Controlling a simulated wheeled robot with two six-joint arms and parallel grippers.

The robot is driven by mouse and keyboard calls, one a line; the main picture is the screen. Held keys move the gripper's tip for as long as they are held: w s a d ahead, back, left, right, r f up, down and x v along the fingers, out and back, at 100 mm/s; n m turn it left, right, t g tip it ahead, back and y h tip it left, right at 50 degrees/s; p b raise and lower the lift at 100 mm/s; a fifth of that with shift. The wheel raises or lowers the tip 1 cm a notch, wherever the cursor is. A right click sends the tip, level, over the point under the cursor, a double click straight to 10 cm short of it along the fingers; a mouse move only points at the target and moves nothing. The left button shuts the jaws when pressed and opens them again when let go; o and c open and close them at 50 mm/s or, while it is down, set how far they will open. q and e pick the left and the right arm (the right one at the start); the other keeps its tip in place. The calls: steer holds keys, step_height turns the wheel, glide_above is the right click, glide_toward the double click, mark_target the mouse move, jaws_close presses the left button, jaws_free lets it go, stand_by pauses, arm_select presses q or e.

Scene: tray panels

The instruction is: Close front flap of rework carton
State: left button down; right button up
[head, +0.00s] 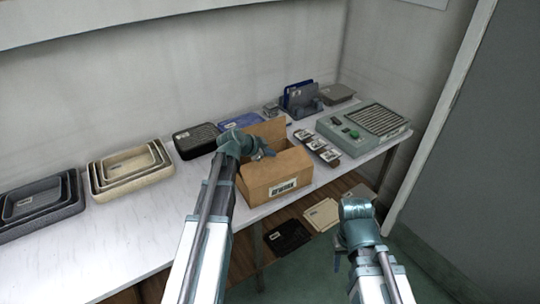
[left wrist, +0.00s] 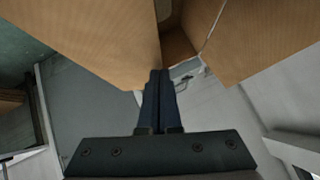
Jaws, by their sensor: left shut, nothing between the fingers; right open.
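The rework carton (head: 292,190) is a brown cardboard box with a white label on its front, standing at the table's front edge. A flap stands up at its back, and its top looks at least partly open. My left gripper (head: 265,152) is over the carton's left part, fingers shut and empty. In the left wrist view its fingertips (left wrist: 158,76) are close to the edges of cardboard panels (left wrist: 90,35), with a dark gap between them; contact is unclear. My arm hides the carton's left side, and I cannot tell the front flap's exact angle. My right gripper (head: 338,262) is open, low in front of the table.
Nested cream trays (head: 130,168) and dark trays (head: 42,205) lie left on the table (head: 120,240). Small dark items (head: 318,146) and a grey-green device (head: 362,130) stand to the right. Flat panels lie below.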

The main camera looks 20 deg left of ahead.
stand_by(0.3)
arm_select(q)
steer(key=shift+w+a+f, duration=0.15)
steer(key=shift+w+f, duration=0.05)
steer(key=shift+f, duration=0.05)
steer(key=f, duration=0.1)
steer(key=f+g+h+b, duration=0.1)
steer(key=a+f+n+b, duration=0.1)
steer(key=shift+w+g+h, duration=0.3)
steer(key=shift+w+g, duration=0.05)
steer(key=shift+g, duration=0.05)
steer(key=shift+r, duration=0.15)
steer(key=shift+r+p, duration=0.65)
steer(key=shift+r, duration=0.05)
